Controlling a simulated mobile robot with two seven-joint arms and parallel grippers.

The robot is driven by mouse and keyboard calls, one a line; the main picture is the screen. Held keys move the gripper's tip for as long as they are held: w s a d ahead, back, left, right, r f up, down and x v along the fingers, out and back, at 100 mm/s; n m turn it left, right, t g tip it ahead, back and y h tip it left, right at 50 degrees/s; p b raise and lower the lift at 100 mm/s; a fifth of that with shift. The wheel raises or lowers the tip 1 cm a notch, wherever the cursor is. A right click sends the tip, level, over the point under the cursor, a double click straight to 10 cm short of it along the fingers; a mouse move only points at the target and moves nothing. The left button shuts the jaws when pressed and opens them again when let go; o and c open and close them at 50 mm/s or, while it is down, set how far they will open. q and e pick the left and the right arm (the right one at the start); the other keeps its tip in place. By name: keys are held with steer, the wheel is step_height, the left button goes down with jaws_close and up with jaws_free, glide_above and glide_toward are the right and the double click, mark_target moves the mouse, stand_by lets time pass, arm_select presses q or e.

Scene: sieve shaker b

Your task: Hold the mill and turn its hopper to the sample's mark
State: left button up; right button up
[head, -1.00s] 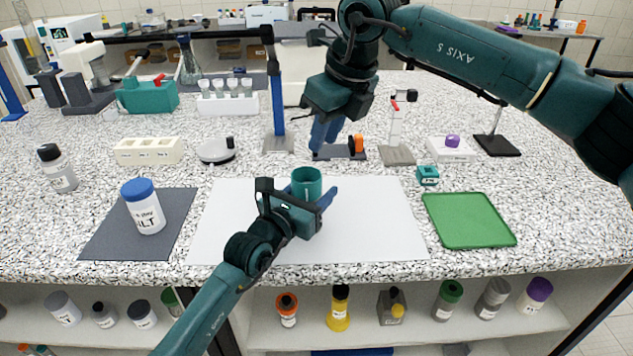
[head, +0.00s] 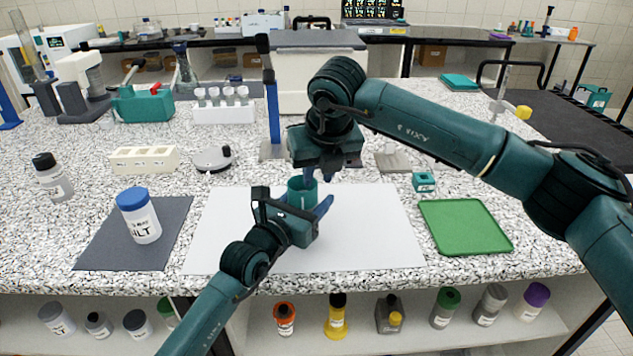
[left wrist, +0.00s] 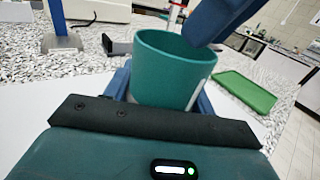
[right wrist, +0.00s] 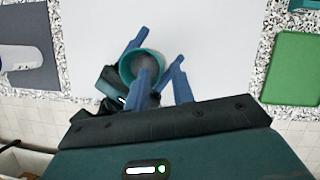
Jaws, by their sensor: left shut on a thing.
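A teal, open-topped round cup, which I take to be the mill (head: 300,193), stands upright over the white mat. My left gripper (head: 306,200) is shut on it, with a blue finger on each side. In the left wrist view the cup (left wrist: 168,75) shows a pale strip on its right side. My right gripper (right wrist: 162,76) is open above the cup; one finger overlaps the cup's mouth and the other is to its right. A right finger shows above the rim in the left wrist view. No separate hopper or mark can be made out. A blue-lidded white jar (head: 138,215) has a partly legible label.
The white mat (head: 370,235) is mostly clear. A dark mat (head: 95,250) lies left under the jar, and a green tray (head: 465,226) lies right. A small teal block (head: 424,182), a blue post (head: 272,115) and a vial rack (head: 223,113) stand behind.

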mark_target(316, 182)
steer(key=shift+x, duration=1.7)
jaws_close()
steer(key=shift+w+d, duration=0.1)
